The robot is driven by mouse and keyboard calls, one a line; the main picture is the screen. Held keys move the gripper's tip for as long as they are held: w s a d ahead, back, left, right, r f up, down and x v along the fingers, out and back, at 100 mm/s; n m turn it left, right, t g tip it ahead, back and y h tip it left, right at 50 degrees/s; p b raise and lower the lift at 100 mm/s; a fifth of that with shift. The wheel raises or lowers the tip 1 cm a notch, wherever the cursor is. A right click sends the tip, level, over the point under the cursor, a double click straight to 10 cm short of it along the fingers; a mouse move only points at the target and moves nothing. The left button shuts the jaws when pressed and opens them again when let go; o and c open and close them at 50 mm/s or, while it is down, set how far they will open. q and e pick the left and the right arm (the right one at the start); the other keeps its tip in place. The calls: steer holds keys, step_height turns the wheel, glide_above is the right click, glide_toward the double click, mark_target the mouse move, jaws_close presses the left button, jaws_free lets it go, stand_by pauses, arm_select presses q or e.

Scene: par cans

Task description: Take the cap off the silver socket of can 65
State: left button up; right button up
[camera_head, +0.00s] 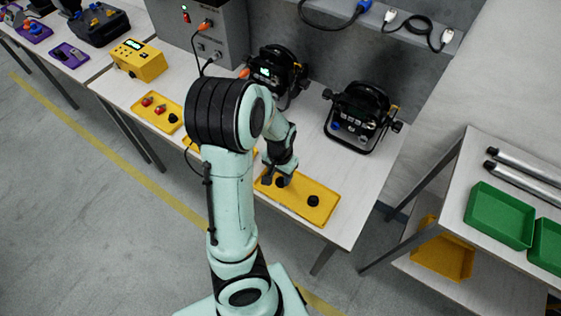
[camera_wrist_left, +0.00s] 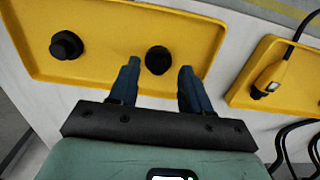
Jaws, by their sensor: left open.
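Two black cans, a left one (camera_head: 277,70) and a right one (camera_head: 361,115), stand at the back of the table. Their labels are too small to read, so I cannot tell which is can 65. I cannot make out a silver socket or its cap. My left gripper (camera_head: 275,180) is open over a yellow tray (camera_head: 325,213) at the table's front. In the left wrist view its fingers (camera_wrist_left: 160,66) stand on either side of one round black cap (camera_wrist_left: 157,58), apparently not closed on it. A second black cap (camera_wrist_left: 66,45) lies in the same tray. My right gripper is not in view.
Another yellow tray (camera_head: 147,109) with red and black parts is on the left, near a yellow box (camera_head: 138,60). A grey cabinet (camera_head: 205,40) with cables stands behind. Green bins (camera_head: 500,216) sit on a separate table at right.

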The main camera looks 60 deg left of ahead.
arm_select(q)
steer(key=r+p, duration=0.1)
steer(key=r, duration=0.1)
steer(key=r+p, duration=0.1)
steer(key=r, duration=0.1)
steer(key=w+r+p, duration=0.1)
steer(key=shift+r, duration=0.4)
steer(key=r+b, duration=0.1)
steer(key=r, duration=0.1)
step_height(320, 180, up, 5)
glide_above(281, 179)
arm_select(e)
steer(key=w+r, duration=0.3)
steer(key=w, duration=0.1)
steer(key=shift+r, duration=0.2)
